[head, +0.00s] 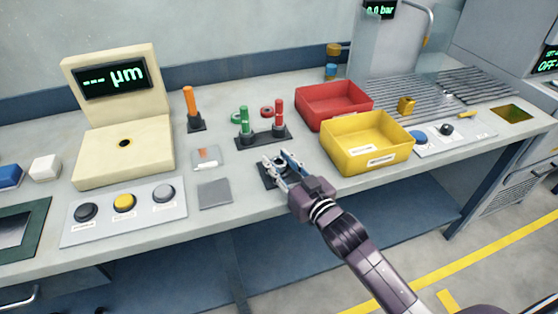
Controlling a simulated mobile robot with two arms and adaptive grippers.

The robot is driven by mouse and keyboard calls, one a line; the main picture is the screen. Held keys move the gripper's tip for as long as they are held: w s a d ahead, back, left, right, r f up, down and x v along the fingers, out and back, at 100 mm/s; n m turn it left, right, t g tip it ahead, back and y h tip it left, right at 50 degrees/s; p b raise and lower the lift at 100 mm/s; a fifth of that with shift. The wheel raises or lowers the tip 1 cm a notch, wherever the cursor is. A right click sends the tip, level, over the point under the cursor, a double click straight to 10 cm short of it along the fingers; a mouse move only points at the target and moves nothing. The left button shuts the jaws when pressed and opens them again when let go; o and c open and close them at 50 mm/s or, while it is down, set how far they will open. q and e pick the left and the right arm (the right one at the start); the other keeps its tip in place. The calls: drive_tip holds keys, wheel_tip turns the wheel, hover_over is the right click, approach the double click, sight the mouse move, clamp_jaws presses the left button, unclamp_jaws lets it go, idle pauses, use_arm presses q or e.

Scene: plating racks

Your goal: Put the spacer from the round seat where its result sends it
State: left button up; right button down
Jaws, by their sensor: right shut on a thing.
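My right gripper (279,158) reaches in from the lower right, its fingers low over a dark square seat (268,178) at the bench's front. It is shut on a small grey ring, the spacer (280,162), between its fingers. I cannot tell whether the spacer still touches the seat. A red bin (335,104) and a yellow bin (366,145) stand to the right. A green post (244,122) and a red post (279,112) stand on a black base behind the gripper. My left gripper is not in view.
A cream gauge (110,75) at left reads "--- µm". A button panel (125,212) lies before it. An orange post (189,105), a grey square pad (214,193) and a small card (206,157) lie between gauge and seat. A slatted rack (425,105) is at right.

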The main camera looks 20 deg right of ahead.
drive_tip(key=shift+f, duration=0.1)
drive_tip(key=c, duration=1.5)
unclamp_jaws()
drive_tip(key=shift+o, duration=0.2)
drive_tip(key=shift+f, duration=0.1)
